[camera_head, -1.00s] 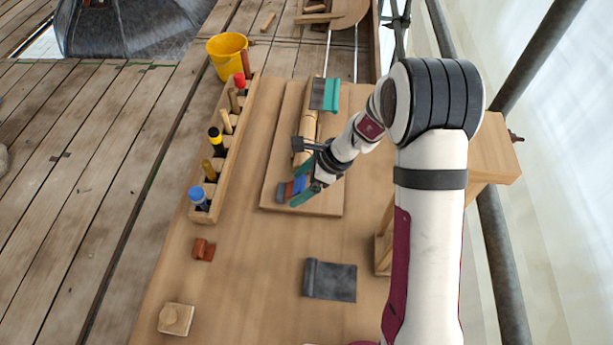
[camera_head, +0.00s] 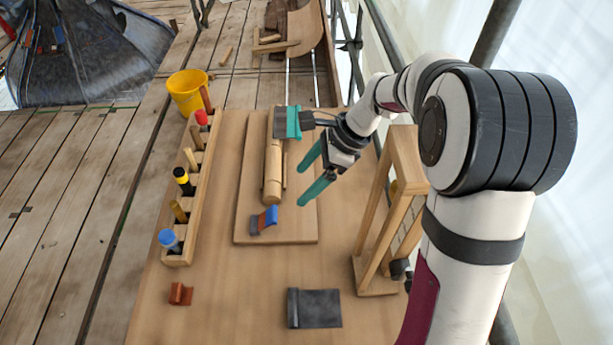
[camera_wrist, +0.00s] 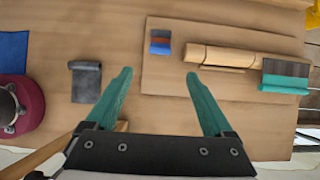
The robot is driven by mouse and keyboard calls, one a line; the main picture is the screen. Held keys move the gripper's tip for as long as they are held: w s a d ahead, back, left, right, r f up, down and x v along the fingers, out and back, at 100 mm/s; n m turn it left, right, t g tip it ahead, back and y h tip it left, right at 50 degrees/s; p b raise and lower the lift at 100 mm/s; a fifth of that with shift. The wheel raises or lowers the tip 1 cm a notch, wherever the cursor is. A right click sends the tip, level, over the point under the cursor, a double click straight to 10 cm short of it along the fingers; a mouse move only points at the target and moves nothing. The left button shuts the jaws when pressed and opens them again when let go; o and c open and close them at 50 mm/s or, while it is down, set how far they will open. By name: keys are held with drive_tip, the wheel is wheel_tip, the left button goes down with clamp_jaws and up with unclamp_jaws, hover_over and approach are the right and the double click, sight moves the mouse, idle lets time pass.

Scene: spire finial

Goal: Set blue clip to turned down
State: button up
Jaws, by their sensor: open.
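The blue clip (camera_head: 270,217) is a small piece with grey, orange-red and blue bands at the near end of the wooden board (camera_head: 243,215). It also shows in the wrist view (camera_wrist: 160,47), near the end of the round wooden rod (camera_wrist: 222,56). A teal and grey clip (camera_head: 292,122) sits at the far end of the rod. My gripper (camera_head: 305,182) has teal fingers, spread apart with nothing between them. It is to the right of the rod, apart from the blue clip. In the wrist view the fingers (camera_wrist: 158,76) point toward the board.
A wooden rack (camera_head: 188,215) of coloured-handled tools stands left of the board. A dark grey sheet (camera_head: 316,308) and a small red-brown piece (camera_head: 181,293) lie in front. A wooden frame (camera_head: 376,260) stands on the right. A yellow bucket (camera_head: 188,92) is at the back left.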

sight(274, 213)
drive_tip(key=shift+h, duration=0.7)
drive_tip(key=x, duration=0.4)
drive_tip(key=a+x, duration=0.1)
drive_tip(key=x, duration=0.4)
drive_tip(key=a+x, duration=0.1)
drive_tip(key=x, duration=0.4)
drive_tip(key=shift+r, duration=0.35)
